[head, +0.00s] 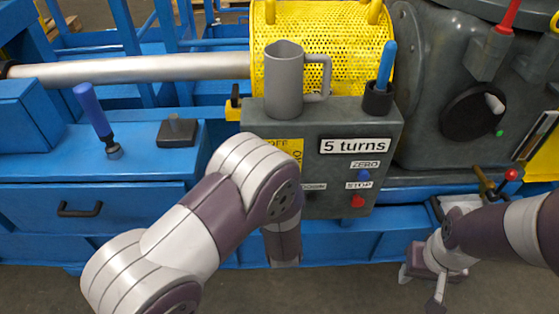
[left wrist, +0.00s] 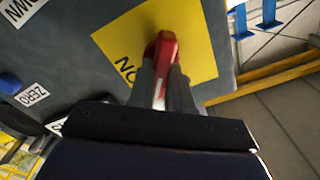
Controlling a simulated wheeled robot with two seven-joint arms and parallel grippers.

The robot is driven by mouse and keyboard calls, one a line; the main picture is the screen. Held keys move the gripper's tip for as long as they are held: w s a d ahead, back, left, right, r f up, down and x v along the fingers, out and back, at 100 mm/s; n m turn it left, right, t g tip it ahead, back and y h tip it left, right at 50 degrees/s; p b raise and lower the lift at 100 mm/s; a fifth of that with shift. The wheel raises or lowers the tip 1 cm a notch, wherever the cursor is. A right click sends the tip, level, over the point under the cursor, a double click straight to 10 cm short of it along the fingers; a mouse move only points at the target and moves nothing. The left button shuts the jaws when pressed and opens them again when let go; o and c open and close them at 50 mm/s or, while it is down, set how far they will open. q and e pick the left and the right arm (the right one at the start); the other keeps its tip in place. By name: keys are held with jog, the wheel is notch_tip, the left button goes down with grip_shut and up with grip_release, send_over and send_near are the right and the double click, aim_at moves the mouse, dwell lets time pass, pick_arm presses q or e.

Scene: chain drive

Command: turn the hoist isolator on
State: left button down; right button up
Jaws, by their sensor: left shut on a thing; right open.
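The hoist isolator shows in the left wrist view as a red handle (left wrist: 165,48) on a yellow plate (left wrist: 195,45). My left gripper (left wrist: 162,80) is shut on this handle, with a finger on each side of it. In the head view a part of the yellow plate (head: 291,148) shows on the front of the grey control box (head: 340,128); my left arm hides the handle and the left gripper there. My right gripper (head: 424,287) is open and empty, low at the right, apart from the box.
A grey mug (head: 284,85) and a blue-handled tool in a black cup (head: 379,97) stand on the box. Its front has a blue ZERO button (head: 363,176) and a red STOP button (head: 358,201). A blue-handled tool (head: 94,113) stands on the blue bench at left.

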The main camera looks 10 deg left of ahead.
pick_arm(q)
jog(key=m+p, duration=0.3)
jog(key=m, duration=0.2)
jog(key=m+p, duration=0.4)
jog(key=m, duration=0.1)
jog(key=shift+w+d+f, duration=0.1)
jog(key=shift+d, duration=0.1)
jog(key=shift+m, duration=0.5)
jog(key=c, duration=1)
grip_release()
jog(key=shift+c, duration=0.2)
jog(key=shift+f, duration=0.15)
